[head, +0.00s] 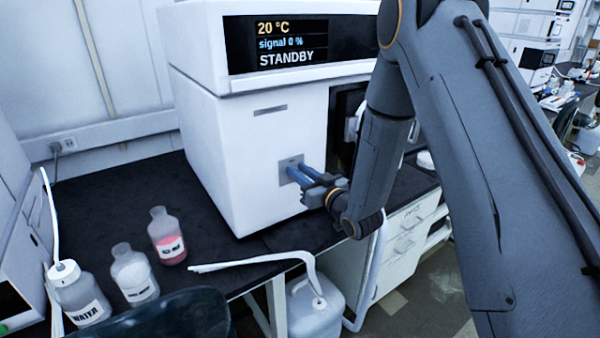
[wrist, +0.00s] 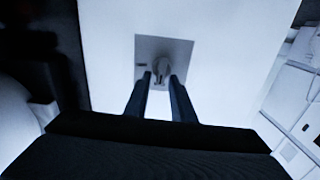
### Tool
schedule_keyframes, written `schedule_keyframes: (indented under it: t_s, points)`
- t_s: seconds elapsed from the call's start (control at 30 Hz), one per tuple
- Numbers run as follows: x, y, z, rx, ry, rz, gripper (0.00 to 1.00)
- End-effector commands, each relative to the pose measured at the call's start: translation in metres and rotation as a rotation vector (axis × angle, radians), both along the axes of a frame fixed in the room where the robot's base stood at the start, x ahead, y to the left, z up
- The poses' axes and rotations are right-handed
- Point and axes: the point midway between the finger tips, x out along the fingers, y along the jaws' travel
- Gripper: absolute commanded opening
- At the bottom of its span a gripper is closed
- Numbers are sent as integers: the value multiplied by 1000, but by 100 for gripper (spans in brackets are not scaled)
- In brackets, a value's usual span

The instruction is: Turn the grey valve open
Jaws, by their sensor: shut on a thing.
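The grey valve (wrist: 162,70) is a small knob on a square grey plate (wrist: 180,48) on the white front of the instrument (head: 240,160). In the wrist view my gripper (wrist: 161,80) has its two fingers on either side of the knob, and it is shut on the valve. In the head view my gripper (head: 292,172) reaches the plate from the right, and its fingers hide the knob. The instrument's display (head: 290,43) reads 20 °C, signal 0 % and STANDBY.
On the black bench (head: 120,205) to the left stand a bottle with pink liquid (head: 167,236), a white-labelled bottle (head: 134,273) and a water bottle (head: 78,293). White tubing (head: 270,257) runs over the bench edge to a jug (head: 315,308) below.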

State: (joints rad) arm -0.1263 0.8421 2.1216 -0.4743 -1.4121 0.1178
Motion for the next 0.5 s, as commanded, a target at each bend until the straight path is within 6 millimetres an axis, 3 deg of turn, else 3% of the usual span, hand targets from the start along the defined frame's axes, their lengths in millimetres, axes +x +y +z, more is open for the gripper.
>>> schedule_keyframes:
  t_s: [0.5]
  points:
    - [4,-6,-2,319,214,-1,0]
